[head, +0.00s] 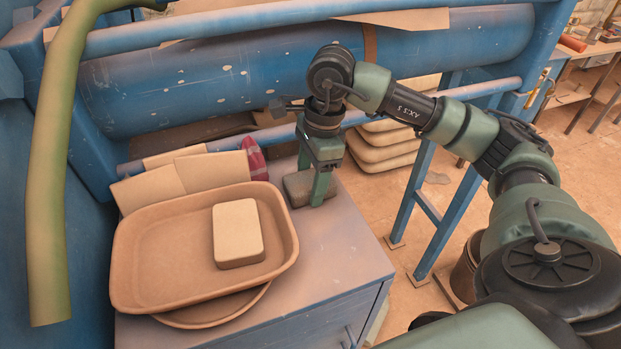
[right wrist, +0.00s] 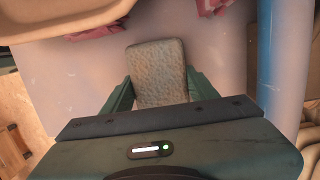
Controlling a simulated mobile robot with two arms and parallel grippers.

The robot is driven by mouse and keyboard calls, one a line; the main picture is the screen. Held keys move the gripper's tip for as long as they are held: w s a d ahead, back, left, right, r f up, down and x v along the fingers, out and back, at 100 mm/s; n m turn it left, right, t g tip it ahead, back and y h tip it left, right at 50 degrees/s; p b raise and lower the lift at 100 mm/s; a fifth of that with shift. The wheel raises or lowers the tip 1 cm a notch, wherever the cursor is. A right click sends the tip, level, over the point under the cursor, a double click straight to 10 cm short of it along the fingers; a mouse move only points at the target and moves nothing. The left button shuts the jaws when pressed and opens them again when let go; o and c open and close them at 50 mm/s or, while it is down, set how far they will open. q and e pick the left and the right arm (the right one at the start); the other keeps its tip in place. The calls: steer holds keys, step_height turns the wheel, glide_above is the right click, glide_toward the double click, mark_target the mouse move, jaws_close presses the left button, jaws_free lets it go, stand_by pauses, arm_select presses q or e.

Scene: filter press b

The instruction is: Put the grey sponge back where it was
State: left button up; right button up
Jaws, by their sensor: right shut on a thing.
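The grey sponge (head: 297,190) is at the right back corner of the blue cabinet top (head: 335,240). My right gripper (head: 313,178) points down over it and is shut on it. In the right wrist view the sponge (right wrist: 158,70) sits between the two green fingers (right wrist: 161,92), one on each side, with its far end sticking out past them. The sponge is at or just above the cabinet top; I cannot tell whether it touches. My left gripper is not in view.
A brown tray (head: 125,260) holding a pale block (head: 238,232) fills the left of the cabinet top, over another round dish. Cardboard pieces (head: 190,175) and a red item (head: 254,158) lie behind. A blue rail (head: 275,135) runs close behind my gripper. The cabinet's front right is clear.

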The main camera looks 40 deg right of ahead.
mark_target(310, 178)
steer(key=shift+f, duration=0.2)
steer(key=o, duration=1.3)
steer(key=shift+r, duration=0.1)
steer(key=shift+r, duration=0.1)
steer(key=shift+r, duration=0.15)
steer(key=r+b, duration=0.1)
steer(key=r, duration=0.3)
steer(key=d+r+b, duration=0.1)
steer(key=r, duration=0.1)
steer(key=shift+r+b, duration=0.1)
steer(key=shift+b, duration=0.25)
steer(key=shift+s+d+r, duration=0.1)
steer(key=shift+d+r, duration=0.1)
steer(key=shift+r, duration=1.2)
steer(key=shift+s+d+r, duration=0.1)
steer(key=shift+d+r, duration=0.1)
steer(key=shift+r, duration=1.15)
